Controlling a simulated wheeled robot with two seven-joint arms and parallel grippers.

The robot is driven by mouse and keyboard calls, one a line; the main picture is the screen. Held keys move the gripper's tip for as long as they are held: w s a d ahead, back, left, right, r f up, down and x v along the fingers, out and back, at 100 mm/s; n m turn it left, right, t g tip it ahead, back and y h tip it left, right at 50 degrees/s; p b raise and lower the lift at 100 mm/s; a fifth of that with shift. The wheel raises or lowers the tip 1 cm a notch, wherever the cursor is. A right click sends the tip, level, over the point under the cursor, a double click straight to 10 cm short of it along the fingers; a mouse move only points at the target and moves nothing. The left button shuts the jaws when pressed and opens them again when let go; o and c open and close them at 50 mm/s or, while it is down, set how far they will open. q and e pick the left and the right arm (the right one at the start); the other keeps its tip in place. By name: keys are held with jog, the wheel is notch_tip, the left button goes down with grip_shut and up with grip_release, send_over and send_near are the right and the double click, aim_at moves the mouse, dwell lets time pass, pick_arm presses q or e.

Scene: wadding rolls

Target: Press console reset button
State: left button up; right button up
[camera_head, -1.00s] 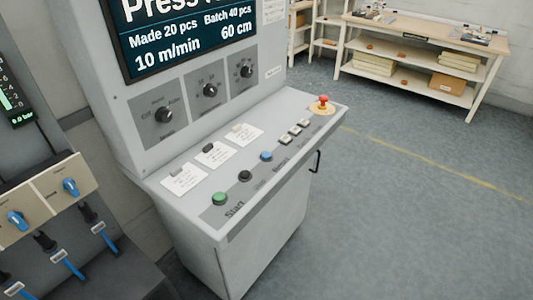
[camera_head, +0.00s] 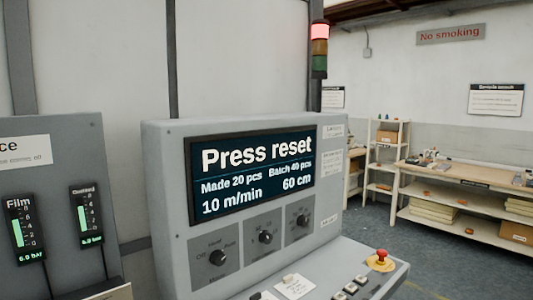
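The grey console (camera_head: 165,215) stands in the middle of the view. Its screen (camera_head: 255,170) reads "Press reset", "Made 20 pcs", "Batch 40 pcs", "10 m/min" and "60 cm". Three black rotary knobs (camera_head: 265,237) sit below the screen. On the sloped desk, a red mushroom button on a yellow base (camera_head: 381,260) and several small pale buttons (camera_head: 351,288) show at the right. The lower part of the desk, with the coloured round buttons, is cut off by the bottom edge. Neither of my grippers is in view.
A signal tower (camera_head: 319,50) with its red top lit stands behind the console. A grey panel with two green gauges (camera_head: 16,232) is at the left. A wooden workbench (camera_head: 465,178) and a shelf (camera_head: 383,165) stand at the back right. Some bare floor shows before the workbench.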

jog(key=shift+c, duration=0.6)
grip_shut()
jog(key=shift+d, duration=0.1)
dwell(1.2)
